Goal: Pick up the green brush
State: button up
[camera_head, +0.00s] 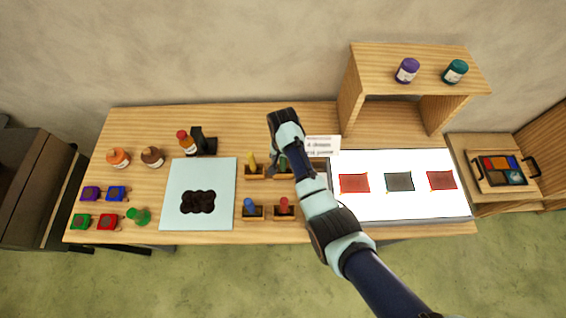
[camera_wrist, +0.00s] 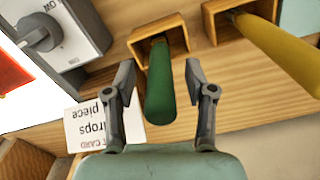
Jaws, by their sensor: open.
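The green brush (camera_wrist: 160,85) stands in a small wooden holder (camera_wrist: 143,37) in the wrist view, its green handle pointing toward the camera. My gripper (camera_wrist: 160,78) is open, with one finger on each side of the handle; I cannot tell whether either finger touches it. In the head view my gripper (camera_head: 280,165) is over the middle of the table, and only a bit of the green brush (camera_head: 283,163) shows beside it; my arm hides most of it.
A yellow brush (camera_head: 252,160) stands in the adjacent holder, close by. Blue (camera_head: 249,206) and red (camera_head: 284,204) brushes stand in front. A card (camera_head: 322,146) and a lit panel (camera_head: 400,205) with coloured pieces lie to the right. A pale mat (camera_head: 199,172) lies left.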

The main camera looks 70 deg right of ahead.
grip_shut()
jog(key=shift+r, duration=0.1)
